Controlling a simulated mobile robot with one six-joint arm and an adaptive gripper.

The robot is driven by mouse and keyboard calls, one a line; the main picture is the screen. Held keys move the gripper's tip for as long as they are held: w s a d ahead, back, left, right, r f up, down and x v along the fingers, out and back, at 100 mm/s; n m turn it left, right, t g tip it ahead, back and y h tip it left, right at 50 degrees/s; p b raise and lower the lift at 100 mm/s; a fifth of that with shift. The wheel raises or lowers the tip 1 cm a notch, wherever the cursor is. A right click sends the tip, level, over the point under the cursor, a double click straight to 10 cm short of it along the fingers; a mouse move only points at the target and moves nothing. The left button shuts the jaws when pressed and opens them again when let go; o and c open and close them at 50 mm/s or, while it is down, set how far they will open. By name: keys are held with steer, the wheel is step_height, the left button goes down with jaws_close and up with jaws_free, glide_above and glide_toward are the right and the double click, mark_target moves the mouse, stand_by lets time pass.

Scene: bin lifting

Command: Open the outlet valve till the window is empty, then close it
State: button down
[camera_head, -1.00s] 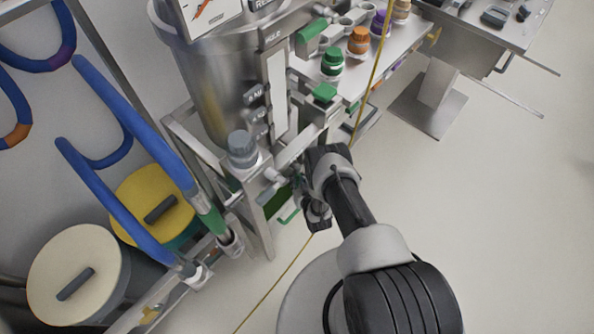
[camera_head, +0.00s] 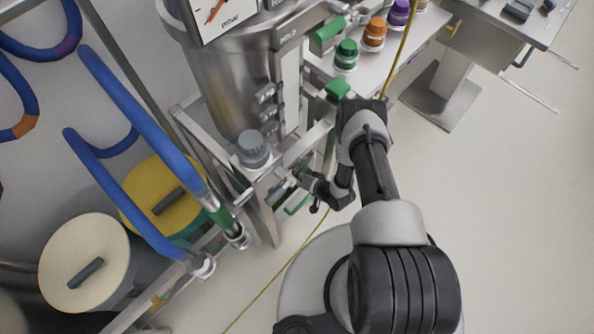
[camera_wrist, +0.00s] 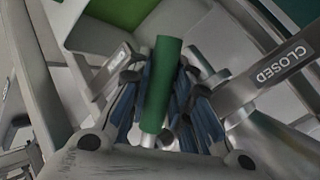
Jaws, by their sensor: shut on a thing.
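A green lever handle (camera_wrist: 163,85) stands between the fingers of my gripper (camera_wrist: 160,100) in the wrist view. My gripper is shut on it. A metal plate marked CLOSED (camera_wrist: 283,65) is to the right of the handle.
Blue hoses (camera_head: 135,110) and two drums, one yellow-lidded (camera_head: 150,185) and one cream-lidded (camera_head: 82,250), stand at left. A bench with green (camera_head: 346,55) and orange (camera_head: 374,33) capped bottles is behind. A yellow cable (camera_head: 270,290) crosses the floor. Floor at right is clear.

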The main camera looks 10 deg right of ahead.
steer(key=shift+s+a, duration=0.1)
stand_by(0.5)
steer(key=c, duration=1.4)
jaws_free()
steer(key=shift+r, duration=0.1)
steer(key=shift+c, duration=0.2)
